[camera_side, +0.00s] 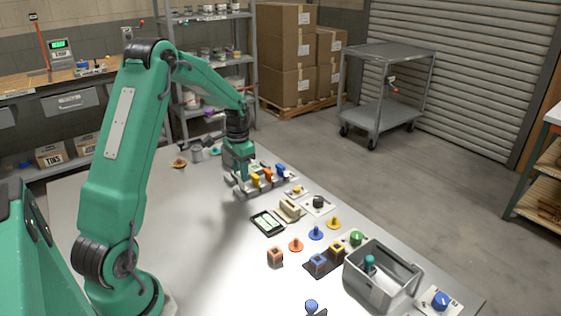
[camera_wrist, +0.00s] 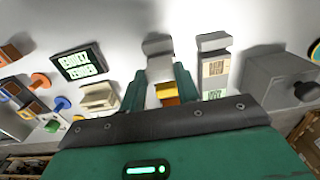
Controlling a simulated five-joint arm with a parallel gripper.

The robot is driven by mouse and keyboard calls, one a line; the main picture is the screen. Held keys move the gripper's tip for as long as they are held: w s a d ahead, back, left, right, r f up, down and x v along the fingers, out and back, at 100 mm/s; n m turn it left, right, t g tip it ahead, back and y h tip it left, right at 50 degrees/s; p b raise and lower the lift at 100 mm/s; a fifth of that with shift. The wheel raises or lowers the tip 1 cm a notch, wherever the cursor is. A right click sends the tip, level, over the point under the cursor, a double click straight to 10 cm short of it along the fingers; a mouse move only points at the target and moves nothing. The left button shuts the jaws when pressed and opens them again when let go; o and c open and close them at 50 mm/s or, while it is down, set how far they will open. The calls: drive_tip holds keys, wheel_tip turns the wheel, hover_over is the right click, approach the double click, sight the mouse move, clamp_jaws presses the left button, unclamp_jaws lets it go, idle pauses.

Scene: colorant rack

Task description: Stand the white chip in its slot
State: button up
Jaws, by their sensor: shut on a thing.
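The colorant rack (camera_side: 240,190) stands on the table with upright yellow, orange and blue chips (camera_side: 268,174) in it. My gripper (camera_side: 240,178) is low at the rack's left end in the side view. In the wrist view my gripper (camera_wrist: 160,84) has its green fingers on either side of a pale piece, which looks like the white chip (camera_wrist: 160,69). An orange and yellow chip (camera_wrist: 166,92) shows right beside it. The chip's lower edge and its slot are hidden, so I cannot tell whether it is seated.
A dark-framed display (camera_side: 268,222) and a cream block (camera_side: 291,209) lie near the rack. Coloured knobs and pegs (camera_side: 316,233) stand further right, with a grey open bin (camera_side: 382,283). The table in front of the gripper is clear.

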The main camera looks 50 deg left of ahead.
drive_tip(key=shift+f, duration=1.15)
idle(1.2)
drive_tip(key=o, duration=1.4)
drive_tip(key=shift+r, duration=0.2)
drive_tip(key=shift+r, duration=3.35)
